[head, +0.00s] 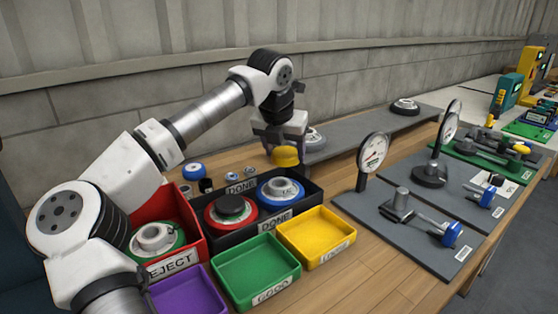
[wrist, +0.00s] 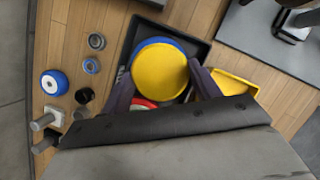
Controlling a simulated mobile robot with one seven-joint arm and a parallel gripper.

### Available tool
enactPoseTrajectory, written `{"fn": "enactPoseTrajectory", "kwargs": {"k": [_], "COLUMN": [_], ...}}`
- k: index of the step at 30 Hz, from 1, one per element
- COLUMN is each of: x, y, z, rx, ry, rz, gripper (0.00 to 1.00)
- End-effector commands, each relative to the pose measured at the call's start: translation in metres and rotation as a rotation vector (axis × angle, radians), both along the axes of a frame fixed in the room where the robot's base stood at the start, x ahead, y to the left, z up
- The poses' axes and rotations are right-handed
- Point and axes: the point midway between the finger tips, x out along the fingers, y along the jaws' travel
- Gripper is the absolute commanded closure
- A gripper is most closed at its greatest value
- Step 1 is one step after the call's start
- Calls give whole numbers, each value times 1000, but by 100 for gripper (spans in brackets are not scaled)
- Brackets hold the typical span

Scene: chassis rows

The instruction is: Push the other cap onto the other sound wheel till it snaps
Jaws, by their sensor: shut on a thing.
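My gripper (head: 284,147) is shut on a yellow cap (head: 286,157). In the wrist view the cap (wrist: 160,72) sits between both fingers and hides most of what is below. The black DONE tray (head: 304,184) holds a blue wheel (head: 290,201) with a bare grey hub and a red wheel (head: 211,217) with a dark round piece on top. The cap is apart from the blue wheel, above and behind it in the head view. In the wrist view a blue rim (wrist: 150,42) shows past the cap's edge.
A red REJECT bin (head: 197,232) with a green wheel stands left of the tray. Green (head: 256,267), yellow (head: 318,240) and purple (head: 188,293) trays lie in front. A blue-and-white round part (head: 193,171) and small rings lie behind. A dial gauge (head: 373,152) stands to the right.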

Motion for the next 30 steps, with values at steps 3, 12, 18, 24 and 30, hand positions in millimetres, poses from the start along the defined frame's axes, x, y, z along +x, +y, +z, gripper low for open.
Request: {"fn": "enactPoseTrajectory", "kwargs": {"k": [3,12,18,24,30], "x": [4,4,3,3,3], "y": [12,13,12,12,12], "z": [-10,-31,-50,-55,-55], "rx": [2,0,1,0,0], "ry": [1,1,1,0,0], "rz": [31,34,33,33,33], "gripper": [60,60,60,60,60]}}
